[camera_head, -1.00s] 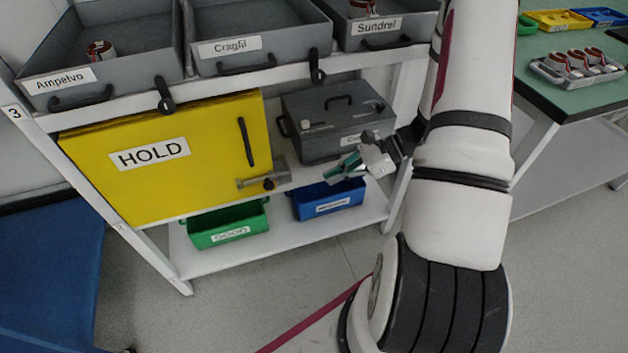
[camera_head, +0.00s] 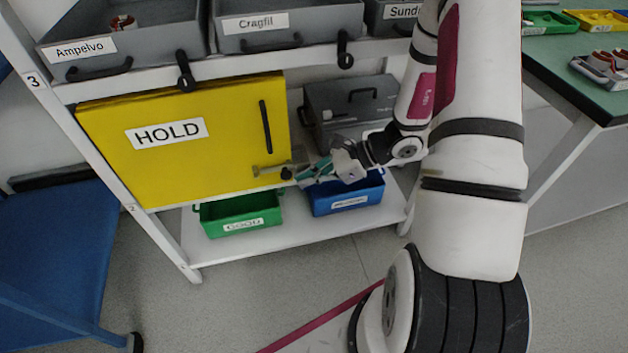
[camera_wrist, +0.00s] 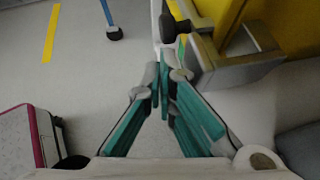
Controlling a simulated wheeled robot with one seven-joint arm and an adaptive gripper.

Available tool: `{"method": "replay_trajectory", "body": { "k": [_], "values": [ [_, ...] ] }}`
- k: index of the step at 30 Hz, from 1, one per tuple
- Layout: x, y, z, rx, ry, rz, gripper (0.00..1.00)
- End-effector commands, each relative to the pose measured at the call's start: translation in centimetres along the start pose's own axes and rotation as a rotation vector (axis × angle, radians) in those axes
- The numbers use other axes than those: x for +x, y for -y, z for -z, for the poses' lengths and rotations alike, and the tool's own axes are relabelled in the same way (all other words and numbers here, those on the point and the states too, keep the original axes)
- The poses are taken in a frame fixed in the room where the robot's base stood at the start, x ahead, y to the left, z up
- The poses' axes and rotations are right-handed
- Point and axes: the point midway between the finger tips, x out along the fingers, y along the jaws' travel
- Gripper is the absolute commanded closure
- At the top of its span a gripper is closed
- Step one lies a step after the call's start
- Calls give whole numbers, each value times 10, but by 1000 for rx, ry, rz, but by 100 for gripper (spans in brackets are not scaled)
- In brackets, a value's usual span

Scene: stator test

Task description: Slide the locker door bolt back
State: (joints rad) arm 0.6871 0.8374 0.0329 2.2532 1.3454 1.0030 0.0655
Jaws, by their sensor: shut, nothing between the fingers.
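The yellow locker door (camera_head: 190,155) has a HOLD label and a dark vertical handle (camera_head: 266,127). The door appears closed. The metal bolt (camera_head: 270,171) lies across its lower right edge, with a dark round knob (camera_head: 287,173) near its right end. My gripper (camera_head: 303,178) is just right of the knob, its teal fingers shut and empty. In the wrist view the shut fingertips (camera_wrist: 163,82) are close below the black knob (camera_wrist: 175,28) and beside the grey bolt housing (camera_wrist: 235,60). I cannot tell whether they touch.
A green bin (camera_head: 240,215) and a blue bin (camera_head: 347,197) stand on the lower shelf. A dark grey case (camera_head: 340,100) is right of the door, behind my arm. Grey trays (camera_head: 290,43) line the shelf above. A green-topped table (camera_head: 570,75) stands at the right.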

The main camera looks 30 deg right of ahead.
Motion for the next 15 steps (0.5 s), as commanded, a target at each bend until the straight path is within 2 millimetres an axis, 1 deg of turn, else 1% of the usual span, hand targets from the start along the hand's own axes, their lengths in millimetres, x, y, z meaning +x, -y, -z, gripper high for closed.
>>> {"method": "replay_trajectory", "body": {
  "k": [8, 15],
  "values": [
    [2, 0, -1, -1, 1, -1, 100],
    [28, -7, -16, -2, 1, -2, 100]
  ]
}}
